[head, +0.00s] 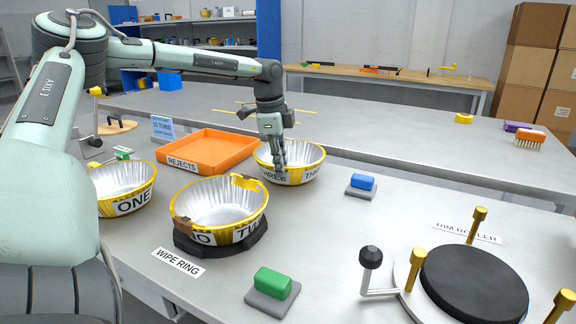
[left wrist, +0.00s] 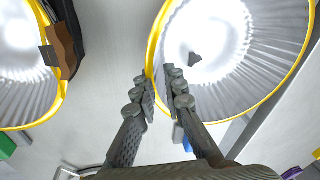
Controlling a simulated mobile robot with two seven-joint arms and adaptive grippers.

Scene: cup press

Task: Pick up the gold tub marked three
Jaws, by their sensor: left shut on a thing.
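The gold tub marked THREE (head: 308,171) stands upright on the grey table behind and right of the tub marked TWO. My left gripper (head: 279,168) reaches down to its near left rim, just above the label, and is shut on that rim. In the left wrist view, the fingers (left wrist: 160,88) straddle the yellow rim of the same tub (left wrist: 240,62), one inside and one outside. I cannot tell any gap between the tub's base and the table. My right gripper is not in view.
Tub TWO (head: 222,206) sits on a dark ring near WIPE RING (head: 179,263). Tub ONE (head: 127,190) stands left. An orange REJECTS tray (head: 208,148) lies behind. Blue (head: 362,184) and green (head: 272,282) blocks and the rim roller (head: 473,283) are right and in front.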

